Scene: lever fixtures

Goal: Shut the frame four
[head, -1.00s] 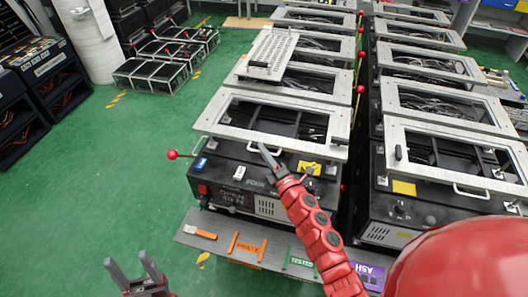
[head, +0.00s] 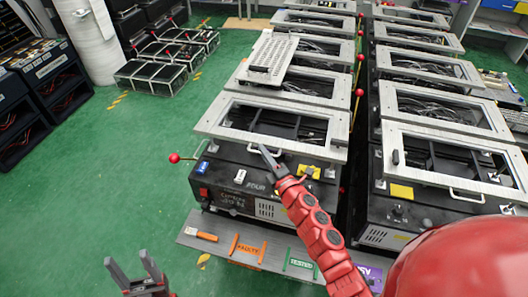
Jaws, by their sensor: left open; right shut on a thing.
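Frame four is a pale metal frame (head: 314,150) with an open middle, on the black box marked FOUR (head: 232,178). It sits raised above the box, with a gap showing beneath its front edge. My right gripper (head: 266,152), on the red arm, is at the front handle of this frame and is shut on it. The fingers partly hide the handle. My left gripper (head: 133,272) is open and empty at the bottom left, over the green floor, well away from the box.
A red-knobbed lever (head: 174,158) sticks out left of the box. Similar framed boxes stand behind and to the right (head: 452,178).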

